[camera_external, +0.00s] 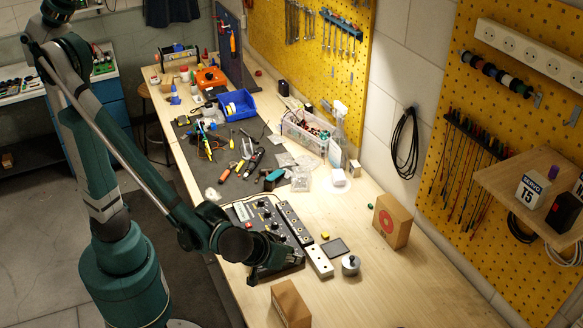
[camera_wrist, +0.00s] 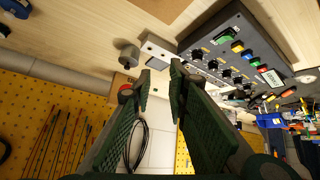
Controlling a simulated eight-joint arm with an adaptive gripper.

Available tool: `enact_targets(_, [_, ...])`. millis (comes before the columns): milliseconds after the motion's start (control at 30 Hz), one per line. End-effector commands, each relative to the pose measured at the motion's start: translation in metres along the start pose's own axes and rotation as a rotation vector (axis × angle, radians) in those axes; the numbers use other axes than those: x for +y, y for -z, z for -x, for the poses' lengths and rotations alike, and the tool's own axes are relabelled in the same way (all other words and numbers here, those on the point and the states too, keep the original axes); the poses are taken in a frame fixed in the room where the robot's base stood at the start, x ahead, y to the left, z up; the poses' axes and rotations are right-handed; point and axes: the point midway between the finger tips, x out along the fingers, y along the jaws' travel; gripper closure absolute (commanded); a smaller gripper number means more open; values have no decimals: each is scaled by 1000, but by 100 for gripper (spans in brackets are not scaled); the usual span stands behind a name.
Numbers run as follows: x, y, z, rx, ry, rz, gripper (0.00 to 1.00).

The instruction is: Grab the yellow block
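A small yellow block (camera_external: 325,236) lies on the wooden bench in the external view, beside a dark flat square piece and close to a row of pale metal boxes. I cannot make it out in the wrist view; it may be hidden behind my fingers. My gripper (camera_external: 286,260) is low over the near end of the black knob panel, to the left of and nearer than the block, apart from it. In the wrist view its two dark green fingers (camera_wrist: 161,80) stand apart with nothing seen between them, so it is open and empty.
The black knob panel (camera_wrist: 235,55) is close to my gripper. A pale metal box (camera_external: 319,261), a metal cylinder (camera_external: 350,265), a cardboard box (camera_external: 290,304) and a cardboard box with a red circle (camera_external: 393,220) stand around. The bench front right is clear.

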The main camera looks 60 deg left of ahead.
Motion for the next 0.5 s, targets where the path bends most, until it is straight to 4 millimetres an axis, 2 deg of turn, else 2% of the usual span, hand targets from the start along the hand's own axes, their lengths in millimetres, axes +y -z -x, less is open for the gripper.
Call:
enact_targets(33, [0, 9, -5, -19, 19, 26, 83])
enact_targets(500, [-5, 62, -56, -216, 166, 268, 83])
